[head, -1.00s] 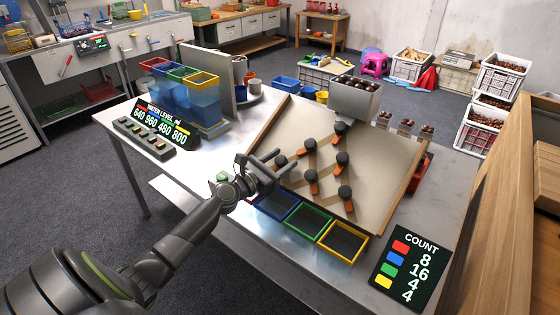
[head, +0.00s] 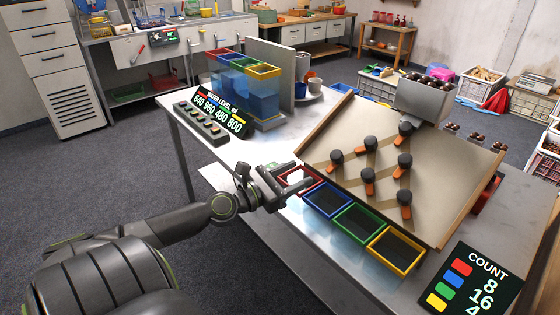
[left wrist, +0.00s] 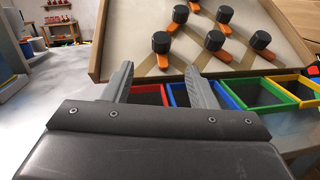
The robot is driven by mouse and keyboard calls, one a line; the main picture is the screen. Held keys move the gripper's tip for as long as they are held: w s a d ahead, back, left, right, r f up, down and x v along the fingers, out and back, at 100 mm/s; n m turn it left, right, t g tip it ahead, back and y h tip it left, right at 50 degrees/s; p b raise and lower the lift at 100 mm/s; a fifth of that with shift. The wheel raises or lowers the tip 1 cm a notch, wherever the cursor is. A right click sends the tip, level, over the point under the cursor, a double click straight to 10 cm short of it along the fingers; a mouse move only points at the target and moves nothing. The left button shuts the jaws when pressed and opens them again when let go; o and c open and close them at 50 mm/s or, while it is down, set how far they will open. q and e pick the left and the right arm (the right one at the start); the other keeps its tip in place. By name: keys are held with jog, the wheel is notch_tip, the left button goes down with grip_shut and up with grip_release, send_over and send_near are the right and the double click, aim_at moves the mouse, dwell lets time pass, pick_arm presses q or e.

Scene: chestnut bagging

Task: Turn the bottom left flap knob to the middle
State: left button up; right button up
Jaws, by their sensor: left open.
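The bottom left flap knob (head: 336,157) is a dark round knob at the lower left of the tilted beige board (head: 352,118). Its orange flap (head: 333,167) points roughly straight down the slope. In the left wrist view the knob (left wrist: 161,42) and its flap (left wrist: 162,62) appear just beyond my fingertips. My left gripper (head: 307,180) is open and empty, off the lower left of the board near the red-rimmed bin. In the left wrist view both fingers (left wrist: 158,72) are apart with a clear gap to the knob. My right gripper is not seen.
Red (head: 318,177), blue (head: 327,200), green (head: 359,223) and yellow (head: 396,252) bins line the board's lower edge. Other flap knobs stand to the right, including the bottom middle one (head: 368,175). A chestnut hopper (head: 425,98) sits above. A count display (head: 474,282) stands front right.

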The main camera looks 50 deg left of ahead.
pick_arm(q)
jog(key=shift+b+v, duration=1.5)
jog(key=shift+v, duration=0.5)
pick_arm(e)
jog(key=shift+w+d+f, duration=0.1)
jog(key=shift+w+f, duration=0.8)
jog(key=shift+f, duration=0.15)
